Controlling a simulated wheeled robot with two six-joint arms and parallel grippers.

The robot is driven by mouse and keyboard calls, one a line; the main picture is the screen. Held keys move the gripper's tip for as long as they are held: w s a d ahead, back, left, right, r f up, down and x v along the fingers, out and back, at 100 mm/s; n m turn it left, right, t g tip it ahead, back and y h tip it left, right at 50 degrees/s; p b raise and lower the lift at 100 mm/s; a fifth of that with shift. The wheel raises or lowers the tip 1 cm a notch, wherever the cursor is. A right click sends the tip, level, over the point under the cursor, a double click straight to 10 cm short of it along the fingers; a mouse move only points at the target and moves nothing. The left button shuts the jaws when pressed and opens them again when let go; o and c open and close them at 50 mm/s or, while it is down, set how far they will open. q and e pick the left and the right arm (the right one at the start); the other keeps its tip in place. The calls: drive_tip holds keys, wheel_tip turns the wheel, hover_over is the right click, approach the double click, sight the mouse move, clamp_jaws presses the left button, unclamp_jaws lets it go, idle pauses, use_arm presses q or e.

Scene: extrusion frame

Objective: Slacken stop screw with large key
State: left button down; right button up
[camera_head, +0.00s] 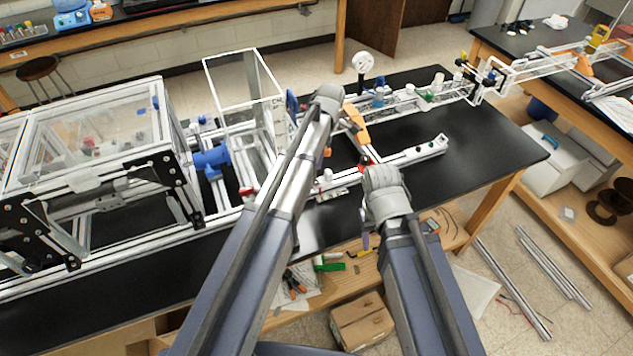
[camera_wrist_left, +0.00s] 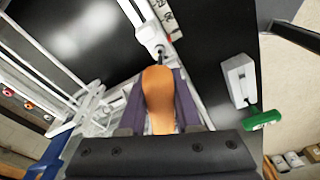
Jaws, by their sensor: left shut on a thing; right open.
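My left gripper (camera_head: 343,120) is shut on the orange handle of a key (camera_head: 355,126), above the rails on the black bench. In the left wrist view the orange handle (camera_wrist_left: 158,92) sits between the purple fingers. Its short dark shaft points at a pale rail (camera_wrist_left: 165,18). The shaft's tip looks at or close to a small fitting on that rail; I cannot tell whether it is seated. The stop screw cannot be made out clearly. My right gripper (camera_head: 366,232) is open near the bench's front edge, mostly hidden by its own wrist.
A large clear-walled frame (camera_head: 95,145) stands left, beside a blue motor-like part (camera_head: 212,158). A round gauge (camera_head: 362,62) stands behind. The bench (camera_head: 485,145) is clear at right.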

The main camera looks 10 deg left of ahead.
use_arm(q)
drive_tip(key=shift+r+p, duration=1.45)
drive_tip(key=shift+r, duration=0.1)
drive_tip(key=shift+f, duration=0.1)
